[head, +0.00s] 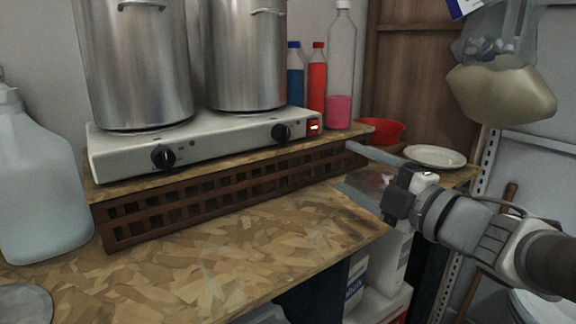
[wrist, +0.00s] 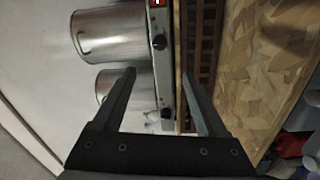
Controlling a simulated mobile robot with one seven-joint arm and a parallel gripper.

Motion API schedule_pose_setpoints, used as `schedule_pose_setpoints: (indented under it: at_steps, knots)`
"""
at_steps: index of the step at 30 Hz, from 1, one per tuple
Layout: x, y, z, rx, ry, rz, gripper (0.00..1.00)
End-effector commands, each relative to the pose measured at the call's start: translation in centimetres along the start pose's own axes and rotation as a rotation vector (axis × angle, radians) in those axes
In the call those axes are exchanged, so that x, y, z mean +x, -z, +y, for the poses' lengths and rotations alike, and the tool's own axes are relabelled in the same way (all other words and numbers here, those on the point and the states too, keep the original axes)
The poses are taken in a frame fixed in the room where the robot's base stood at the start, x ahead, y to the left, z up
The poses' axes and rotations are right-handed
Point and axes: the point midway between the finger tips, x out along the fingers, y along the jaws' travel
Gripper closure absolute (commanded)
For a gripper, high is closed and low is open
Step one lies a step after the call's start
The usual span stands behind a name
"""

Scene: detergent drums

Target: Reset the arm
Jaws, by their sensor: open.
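My gripper (head: 358,170) is at the right of the head view, near the right end of the wooden counter. Its two long fingers are spread apart and point left toward the counter and the slatted stand. In the wrist view my gripper (wrist: 160,98) shows both fingers apart with nothing held between them. Between and beyond the fingers are the hotplate and the slatted stand, apart from the fingertips as far as I can tell.
A white hotplate (head: 220,140) with two steel pots (head: 135,60) stands on a slatted wooden stand (head: 220,197). Red and blue bottles, a red bowl (head: 386,131) and a white plate (head: 435,156) are near its right end. A large clear jug (head: 38,190) stands left. The counter front (head: 200,265) is mostly clear.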

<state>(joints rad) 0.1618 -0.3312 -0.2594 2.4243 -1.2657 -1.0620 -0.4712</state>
Motion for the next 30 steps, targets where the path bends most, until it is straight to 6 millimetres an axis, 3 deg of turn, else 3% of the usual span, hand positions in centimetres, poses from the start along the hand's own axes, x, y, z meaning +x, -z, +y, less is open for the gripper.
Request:
schedule_pose_setpoints:
  at_steps: [8, 16, 23, 30]
  knots:
    - [0.1, -0.2, 0.1, 0.007, -0.002, -0.015, 0.25]
    - [-0.4, -3.6, 1.0, 0.15, -0.034, -0.259, 0.25]
    - [-2.6, -6.6, 0.4, 0.378, -0.057, -0.529, 0.25]
    - [-5.8, -7.6, -2.5, 0.66, -0.045, -0.776, 0.25]
